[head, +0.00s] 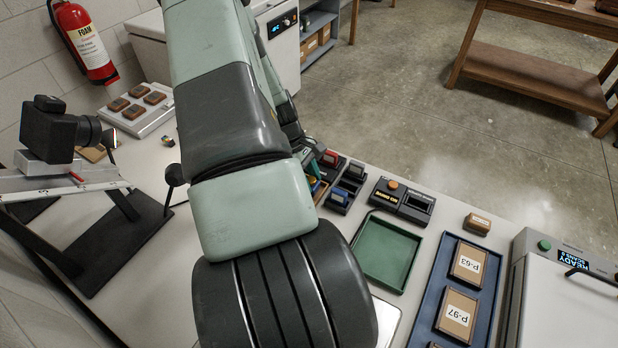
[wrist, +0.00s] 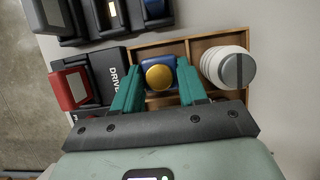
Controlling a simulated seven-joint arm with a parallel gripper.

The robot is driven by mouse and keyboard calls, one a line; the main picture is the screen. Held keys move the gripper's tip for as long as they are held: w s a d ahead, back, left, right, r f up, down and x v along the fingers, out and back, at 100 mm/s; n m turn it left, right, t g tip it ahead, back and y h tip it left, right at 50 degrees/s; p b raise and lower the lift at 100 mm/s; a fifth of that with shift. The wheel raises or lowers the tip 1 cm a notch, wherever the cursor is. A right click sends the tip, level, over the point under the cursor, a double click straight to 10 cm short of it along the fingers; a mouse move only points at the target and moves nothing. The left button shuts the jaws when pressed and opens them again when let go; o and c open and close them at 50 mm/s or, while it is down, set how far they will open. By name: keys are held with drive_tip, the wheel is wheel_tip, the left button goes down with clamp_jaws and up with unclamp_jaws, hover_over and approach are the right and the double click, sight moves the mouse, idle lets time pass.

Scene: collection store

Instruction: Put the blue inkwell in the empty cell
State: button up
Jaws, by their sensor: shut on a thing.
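The blue inkwell (wrist: 158,65), a squarish blue body with a round yellow cap, is between the teal fingers of my gripper (wrist: 160,82) in the wrist view. The gripper is shut on it. A wooden tray (wrist: 200,40) divided into cells lies under and around it. A white ribbed jar with a grey top (wrist: 228,68) stands at the tray's right side. I cannot tell whether the inkwell is inside a cell or above it. In the head view my arm covers the inkwell, and only a sliver of the tray (head: 319,192) shows.
A red-fronted dark block (wrist: 68,90) and a dark box marked DRIVER (wrist: 113,68) stand close left of the tray. Black holders (wrist: 75,18) stand beyond. In the head view, a green tray (head: 388,250) and a blue tray (head: 437,285) lie to the right.

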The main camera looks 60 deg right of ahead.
drive_tip(key=o, duration=0.8)
drive_tip(key=shift+f, duration=0.1)
drive_tip(key=v, duration=1.2)
drive_tip(key=shift+w, duration=0.1)
drive_tip(key=w+a+r+t, duration=0.2)
drive_tip(key=w+a+r, duration=0.2)
drive_tip(key=a+r, duration=0.6)
drive_tip(key=w+a+r+t, duration=0.3)
drive_tip(key=w+a+r, duration=0.2)
drive_tip(key=a+r, duration=0.5)
drive_tip(key=s+a+r+t, duration=0.1)
drive_tip(key=s+a+r, duration=0.2)
drive_tip(key=s+a, duration=0.1)
drive_tip(key=s+a+r+t, duration=0.2)
drive_tip(key=s+a+r, duration=0.1)
drive_tip(key=a, duration=0.4)
drive_tip(key=s+a+r+t, duration=0.1)
drive_tip(key=s+a+r, duration=0.3)
drive_tip(key=a+r, duration=0.1)
drive_tip(key=shift+s+a+n+t, duration=0.3)
drive_tip(key=shift+s+t, duration=0.05)
drive_tip(key=shift+t, duration=0.05)
